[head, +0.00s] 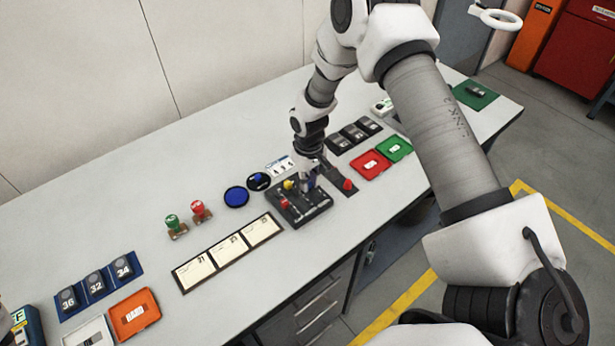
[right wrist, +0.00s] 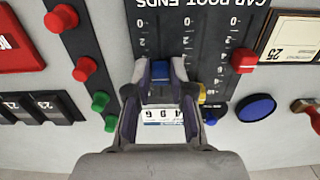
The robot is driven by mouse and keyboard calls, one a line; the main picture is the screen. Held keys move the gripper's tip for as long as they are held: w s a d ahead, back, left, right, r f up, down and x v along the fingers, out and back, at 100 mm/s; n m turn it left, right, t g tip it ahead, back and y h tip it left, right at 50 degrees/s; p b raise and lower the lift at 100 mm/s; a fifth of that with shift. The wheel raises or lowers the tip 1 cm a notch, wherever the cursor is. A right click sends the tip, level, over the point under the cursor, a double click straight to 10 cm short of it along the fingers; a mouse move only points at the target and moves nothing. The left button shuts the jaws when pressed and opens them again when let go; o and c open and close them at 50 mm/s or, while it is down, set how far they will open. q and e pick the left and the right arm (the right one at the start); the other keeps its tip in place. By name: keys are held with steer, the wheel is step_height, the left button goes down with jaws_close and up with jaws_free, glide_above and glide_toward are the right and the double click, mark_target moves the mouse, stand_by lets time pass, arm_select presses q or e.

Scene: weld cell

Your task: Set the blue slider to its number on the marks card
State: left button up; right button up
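The black slider panel (head: 313,213) lies on the bench under my right gripper (head: 309,181). In the right wrist view its blue slider (right wrist: 160,68) sits between the fingertips of the right gripper (right wrist: 160,72), which look closed on its two sides. A yellow slider (right wrist: 201,97) and a red slider (right wrist: 244,60) are in the tracks beside it. The white marks card (head: 280,167) lies behind the panel. It also shows between the fingers in the right wrist view (right wrist: 163,114), partly hidden, with small digits that are hard to read. My left gripper is out of view.
A narrow dark strip with red and green knobs (right wrist: 84,68) lies close beside the panel. A round blue pad (head: 237,196), a calendar strip (head: 228,250), stamps (head: 172,223), a red tray (head: 370,164) and a green tray (head: 396,148) stand around it. The bench's back left is clear.

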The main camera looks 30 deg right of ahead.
steer(key=shift+o, duration=0.7)
steer(key=shift+w, duration=0.1)
steer(key=shift+w+a+f, duration=0.15)
steer(key=shift+w, duration=0.45)
steer(key=shift+s+r, duration=0.1)
steer(key=shift+r, duration=0.25)
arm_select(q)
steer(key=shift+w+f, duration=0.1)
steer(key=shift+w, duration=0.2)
arm_select(e)
step_height(320, 180, up, 11)
steer(key=shift+o, duration=0.2)
